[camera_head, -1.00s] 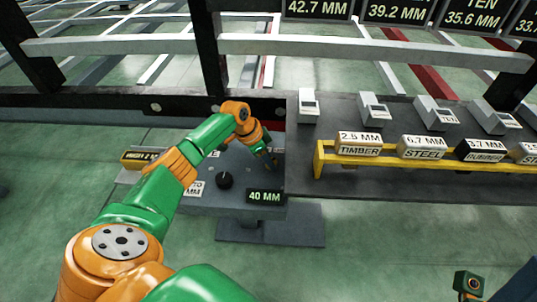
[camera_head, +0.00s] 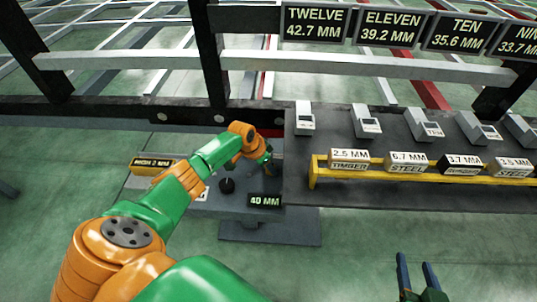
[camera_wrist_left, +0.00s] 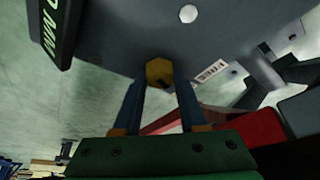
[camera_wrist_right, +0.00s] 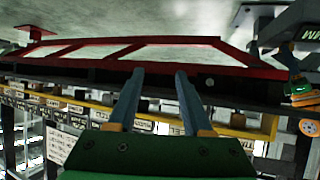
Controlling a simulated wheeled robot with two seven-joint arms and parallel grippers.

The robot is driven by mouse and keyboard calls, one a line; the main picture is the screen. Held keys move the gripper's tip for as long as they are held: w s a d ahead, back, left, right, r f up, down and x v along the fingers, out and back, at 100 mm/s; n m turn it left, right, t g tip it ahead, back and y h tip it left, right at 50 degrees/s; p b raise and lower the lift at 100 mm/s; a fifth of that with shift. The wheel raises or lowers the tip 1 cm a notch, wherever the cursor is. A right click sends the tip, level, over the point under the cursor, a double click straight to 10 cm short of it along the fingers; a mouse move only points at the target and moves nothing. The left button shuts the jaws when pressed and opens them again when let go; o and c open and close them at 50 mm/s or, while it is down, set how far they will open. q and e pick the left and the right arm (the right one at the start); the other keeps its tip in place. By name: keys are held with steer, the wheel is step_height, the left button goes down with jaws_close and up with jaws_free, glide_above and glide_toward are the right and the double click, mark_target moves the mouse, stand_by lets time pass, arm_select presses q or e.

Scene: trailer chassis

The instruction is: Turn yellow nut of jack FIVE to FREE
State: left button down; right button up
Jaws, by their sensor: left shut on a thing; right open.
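A yellow six-sided nut (camera_wrist_left: 158,72) sits on the edge of a dark grey plate (camera_wrist_left: 205,45) in the left wrist view. My left gripper (camera_wrist_left: 160,92) has its blue fingers on either side of the nut, shut on it. In the head view the left gripper (camera_head: 268,165) is beside the right end of a grey box (camera_head: 225,205), and its arm hides part of the box and the nut. My right gripper (camera_head: 416,277) is open and empty low at the right; its blue fingers also show in the right wrist view (camera_wrist_right: 158,85).
The box carries a black knob (camera_head: 227,185), a "40 MM" display (camera_head: 264,200) and a "HIGH 2 MM" plate (camera_head: 152,166). To its right, a yellow rack (camera_head: 313,172) holds labelled blocks. Signs hang above, from TWELVE (camera_head: 314,22) to NINE. Green floor is clear in front.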

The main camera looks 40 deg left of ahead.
arm_select(q)
steer(key=shift+d+r+n+p, duration=0.15)
steer(key=shift+n+p, duration=0.15)
steer(key=shift+p, duration=0.15)
steer(key=shift+n+y+p, duration=0.3)
steer(key=shift+n+p, duration=0.2)
steer(key=shift+p, duration=0.15)
arm_select(e)
steer(key=s+d+f+g+h, duration=0.1)
steer(key=s+d+f+g, duration=0.1)
steer(key=s+f+g, duration=0.3)
steer(key=s+d+f+g+h, duration=0.1)
steer(key=s+d+f+g, duration=0.2)
steer(key=s, duration=0.5)
arm_select(q)
steer(key=n+p, duration=0.1)
steer(key=n, duration=0.1)
steer(key=n+y+p, duration=0.1)
steer(key=n+p, duration=0.1)
steer(key=shift+d+y, duration=0.15)
steer(key=shift+y, duration=0.15)
steer(key=shift+w+n+y+p, duration=0.1)
steer(key=shift+n+y+p, duration=0.35)
steer(key=shift+n, duration=0.75)
steer(key=shift+n+y, duration=0.25)
steer(key=shift+n, duration=0.55)
arm_select(e)
step_height(320, 180, down, 10)
steer(key=a+g, duration=0.1)
steer(key=shift+a+r, duration=0.1)
